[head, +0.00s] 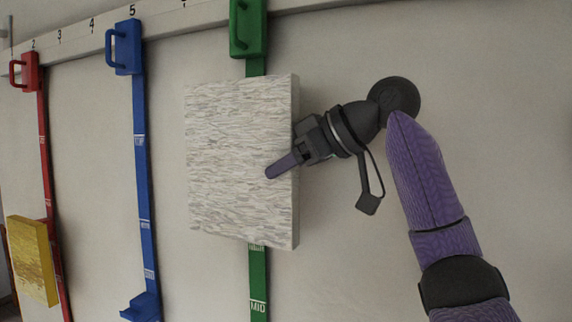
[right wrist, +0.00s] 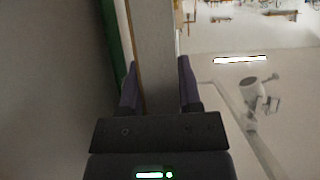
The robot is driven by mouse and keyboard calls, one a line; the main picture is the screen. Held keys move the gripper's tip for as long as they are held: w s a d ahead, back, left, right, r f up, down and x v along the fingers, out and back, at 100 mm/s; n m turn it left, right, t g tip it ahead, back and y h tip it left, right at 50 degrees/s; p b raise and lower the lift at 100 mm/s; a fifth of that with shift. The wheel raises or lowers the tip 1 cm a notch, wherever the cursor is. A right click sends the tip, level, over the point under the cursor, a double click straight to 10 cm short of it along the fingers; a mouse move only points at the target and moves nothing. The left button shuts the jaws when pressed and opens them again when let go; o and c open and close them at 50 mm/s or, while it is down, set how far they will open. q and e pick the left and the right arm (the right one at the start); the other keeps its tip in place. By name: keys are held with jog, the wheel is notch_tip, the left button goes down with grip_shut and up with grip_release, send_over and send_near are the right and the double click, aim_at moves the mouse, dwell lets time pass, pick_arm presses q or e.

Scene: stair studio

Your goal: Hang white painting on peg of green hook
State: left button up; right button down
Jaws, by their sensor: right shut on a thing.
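The white painting (head: 235,150), a thick textured block, is in front of the green strip (head: 258,285) in the head view. My right gripper (head: 285,166) is shut on the painting's right edge. One purple finger lies across its front face. In the right wrist view the painting's pale edge (right wrist: 152,60) stands between the two fingers of my right gripper (right wrist: 158,85). The green hook's upper part (head: 248,28) shows above the painting. The peg is not visible, and I cannot tell whether the painting touches it. My left gripper is not in view.
A blue strip (head: 142,180) with a blue holder (head: 124,47) is left of the painting. A red strip (head: 44,140) is further left, with a yellow painting (head: 33,260) at it. A numbered rail (head: 190,17) runs along the top. The wall right of my arm is bare.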

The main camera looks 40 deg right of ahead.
jog(key=shift+f, duration=0.1)
dwell(0.6)
jog(key=shift+c, duration=1)
grip_release()
